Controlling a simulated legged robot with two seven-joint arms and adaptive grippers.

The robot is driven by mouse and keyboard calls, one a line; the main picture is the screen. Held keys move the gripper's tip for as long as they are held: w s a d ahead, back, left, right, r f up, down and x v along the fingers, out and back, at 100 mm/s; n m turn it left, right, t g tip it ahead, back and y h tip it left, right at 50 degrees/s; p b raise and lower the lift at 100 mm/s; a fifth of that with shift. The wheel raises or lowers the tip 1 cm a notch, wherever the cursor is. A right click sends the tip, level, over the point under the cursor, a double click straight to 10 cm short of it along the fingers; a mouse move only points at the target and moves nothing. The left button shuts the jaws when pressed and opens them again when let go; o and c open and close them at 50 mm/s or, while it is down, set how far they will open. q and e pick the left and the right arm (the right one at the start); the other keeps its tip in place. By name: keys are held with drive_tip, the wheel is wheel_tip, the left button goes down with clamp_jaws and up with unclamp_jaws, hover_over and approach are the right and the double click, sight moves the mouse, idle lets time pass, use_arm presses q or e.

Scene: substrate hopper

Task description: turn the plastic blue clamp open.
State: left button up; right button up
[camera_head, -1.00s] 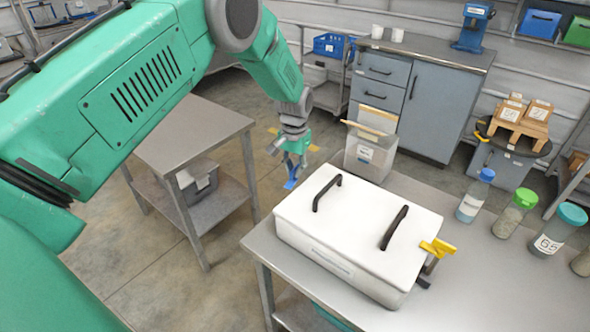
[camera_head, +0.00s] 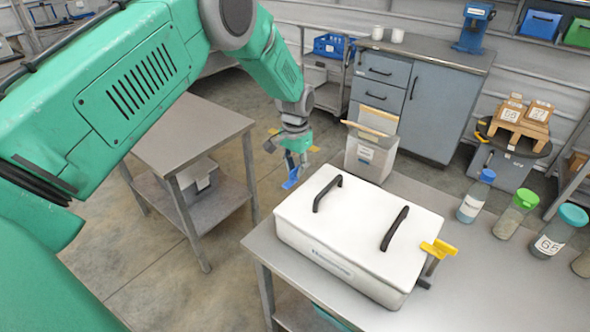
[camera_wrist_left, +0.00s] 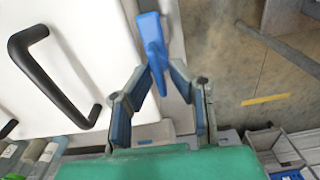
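The blue clamp (camera_head: 290,179) is at the left far side of the white lidded box (camera_head: 358,226), standing out beyond the box's edge. In the left wrist view the clamp (camera_wrist_left: 153,40) shows as a flat blue handle beside the white lid (camera_wrist_left: 85,45). My left gripper (camera_head: 292,162) is directly above the clamp. In the wrist view its two fingertips (camera_wrist_left: 162,68) stand on either side of the blue handle and look closed on it; a small gap on the right is hard to judge. The clamp's base is hidden. My right gripper is not in view.
A yellow clamp (camera_head: 438,249) sits on the box's right end, and two black handles (camera_head: 394,228) rise from the lid. Bottles (camera_head: 475,197) stand on the table (camera_head: 470,290) to the right. A grey side table (camera_head: 190,135) is left. An open bin (camera_head: 370,155) stands behind the box.

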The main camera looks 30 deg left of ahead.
use_arm(q)
drive_tip(key=shift+f, duration=0.2)
drive_tip(key=shift+r, duration=0.35)
wheel_tip(320, 180, up, 11)
drive_tip(key=shift+w, duration=0.1)
idle(0.4)
